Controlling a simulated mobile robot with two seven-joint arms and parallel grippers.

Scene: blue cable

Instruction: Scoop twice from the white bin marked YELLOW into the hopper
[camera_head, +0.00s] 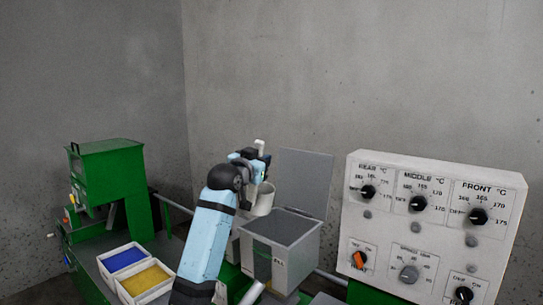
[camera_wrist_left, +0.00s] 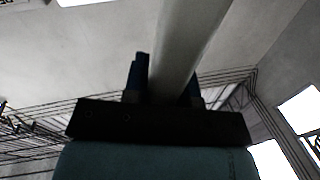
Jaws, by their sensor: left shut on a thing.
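My left gripper (camera_head: 254,160) is shut on the white handle of a scoop; the handle (camera_wrist_left: 188,40) runs up between the dark fingers in the left wrist view. The scoop's pale cup (camera_head: 263,200) hangs below the gripper, by the upper left of the hopper; its contents are not visible. The hopper (camera_head: 307,246) is a grey box with its grey lid (camera_head: 306,178) standing open. The white bin with yellow material (camera_head: 148,279) is at lower left, left of my arm. No YELLOW label is readable on it. My right gripper is out of view.
A white bin with blue material (camera_head: 122,259) adjoins the yellow one. A green machine housing (camera_head: 110,172) stands at far left. A white control panel (camera_head: 432,225) with knobs stands right of the hopper. A concrete wall is behind.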

